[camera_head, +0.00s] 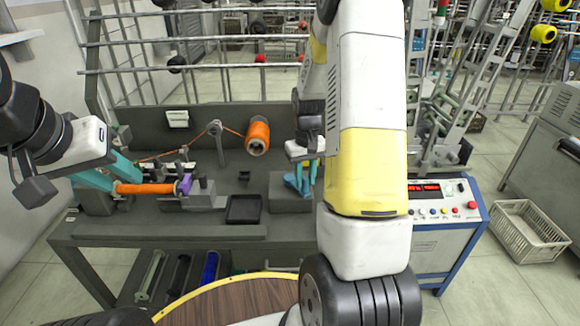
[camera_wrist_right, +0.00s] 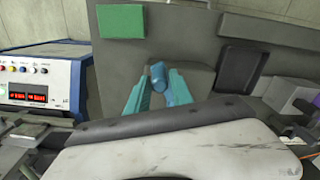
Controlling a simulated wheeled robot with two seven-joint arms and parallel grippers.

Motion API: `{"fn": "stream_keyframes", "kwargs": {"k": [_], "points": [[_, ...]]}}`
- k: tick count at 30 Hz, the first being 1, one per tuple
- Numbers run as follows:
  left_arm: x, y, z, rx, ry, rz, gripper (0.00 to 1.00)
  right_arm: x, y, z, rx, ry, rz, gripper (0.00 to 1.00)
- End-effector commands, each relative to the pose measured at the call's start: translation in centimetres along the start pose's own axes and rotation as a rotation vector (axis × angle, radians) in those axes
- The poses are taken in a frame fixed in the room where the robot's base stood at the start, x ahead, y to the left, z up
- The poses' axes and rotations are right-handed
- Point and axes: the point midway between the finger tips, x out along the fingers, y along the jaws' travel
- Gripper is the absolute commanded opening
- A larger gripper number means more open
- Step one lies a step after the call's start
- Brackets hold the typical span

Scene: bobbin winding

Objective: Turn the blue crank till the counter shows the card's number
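The blue crank (camera_head: 297,184) stands on a grey block at the middle of the bench; its handle shows in the right wrist view (camera_wrist_right: 158,76). My right gripper (camera_wrist_right: 162,78) has its teal fingers apart, one on each side of the handle. The counter (camera_head: 424,190) is a red display on a white and blue box, also in the right wrist view (camera_wrist_right: 28,93); its digits are too small to read. A white card (camera_head: 177,118) is on the bench's back panel, its number unreadable. My left gripper (camera_head: 127,182) has its fingers apart at the left end of the orange bobbin (camera_head: 150,188).
Orange thread runs from the bobbin area over a guide post (camera_head: 216,130) to an orange spool (camera_head: 257,137). A purple part (camera_head: 184,184) is at the bobbin's right end. A black tray (camera_head: 244,209) lies in front. A green square (camera_wrist_right: 121,21) lies beyond the crank.

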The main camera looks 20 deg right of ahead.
Motion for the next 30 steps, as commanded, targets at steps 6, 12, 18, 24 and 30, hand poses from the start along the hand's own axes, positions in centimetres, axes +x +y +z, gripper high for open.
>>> {"fn": "stream_keyframes", "kwargs": {"k": [6, 12, 18, 24, 30], "points": [[0.0, 0.0, 0.0, 0.000, 0.000, 0.000, 0.36, 0.0, 0.1, 0.0, -0.002, -0.002, 0.000, 0.55], [0.0, 0.0, 0.0, 0.000, 0.000, 0.000, 0.36, 0.0, 0.1, 0.0, -0.003, -0.002, 0.000, 0.55], [0.0, 0.0, 0.0, 0.000, 0.000, 0.000, 0.36, -1.5, 0.1, -0.1, -0.004, 0.001, 0.001, 0.55], [0.0, 0.0, 0.0, 0.000, 0.000, 0.000, 0.36, -3.5, 0.1, -0.1, -0.004, 0.000, 0.001, 0.55], [0.0, 0.0, 0.0, 0.000, 0.000, 0.000, 0.36, -5.5, 0.1, 0.0, -0.004, 0.000, 0.001, 0.55]]}}
